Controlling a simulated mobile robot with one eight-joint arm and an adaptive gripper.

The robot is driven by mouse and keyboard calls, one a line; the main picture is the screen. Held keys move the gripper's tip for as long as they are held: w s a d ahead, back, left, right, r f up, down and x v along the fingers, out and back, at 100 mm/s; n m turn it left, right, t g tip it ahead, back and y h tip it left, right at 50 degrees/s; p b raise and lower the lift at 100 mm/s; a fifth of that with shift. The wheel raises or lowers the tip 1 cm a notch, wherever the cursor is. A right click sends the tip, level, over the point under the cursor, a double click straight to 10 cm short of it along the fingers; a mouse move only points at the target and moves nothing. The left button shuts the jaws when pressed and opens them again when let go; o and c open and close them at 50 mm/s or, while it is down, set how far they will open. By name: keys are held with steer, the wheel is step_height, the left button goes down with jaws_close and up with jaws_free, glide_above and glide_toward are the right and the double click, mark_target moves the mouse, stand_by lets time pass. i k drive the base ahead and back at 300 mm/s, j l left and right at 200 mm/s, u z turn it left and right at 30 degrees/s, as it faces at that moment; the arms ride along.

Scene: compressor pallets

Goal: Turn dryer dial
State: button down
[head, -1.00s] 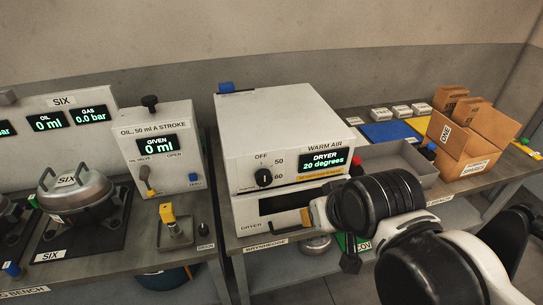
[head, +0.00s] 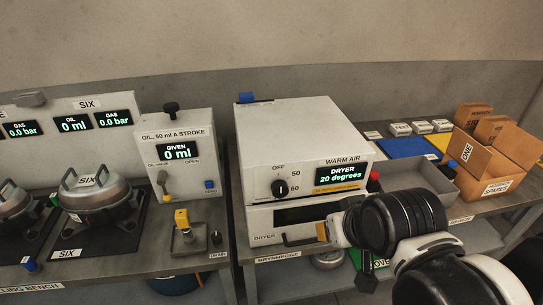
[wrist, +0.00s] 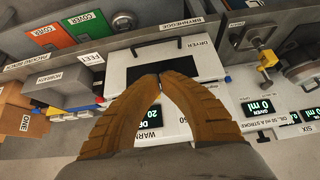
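The white dryer (head: 300,140) stands on the bench in the middle of the head view. Its black dial (head: 281,188) is on the front face, left of the display (head: 341,173), which reads 20 degrees. The dial's white mark points roughly up, near OFF. My gripper (head: 323,231) is in front of the dryer, lower and to the right of the dial, apart from it. In the wrist view, my gripper's tan fingers (wrist: 161,77) come together at the tips with nothing seen between them. They partly cover the dryer front, and the dial is hidden there.
The dryer drawer (head: 290,225) with its handle is below the dial. An oil dispenser (head: 183,140) and a yellow-topped fixture (head: 184,232) stand to the left. A grey tray (head: 425,178) and an open cardboard box (head: 490,160) are to the right.

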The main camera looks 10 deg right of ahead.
mark_target(279, 189)
steer(key=k+l+z, duration=0.2)
steer(key=k+l, duration=0.15)
steer(key=k+l+z, duration=0.25)
steer(key=l, duration=0.4)
steer(key=k, duration=0.1)
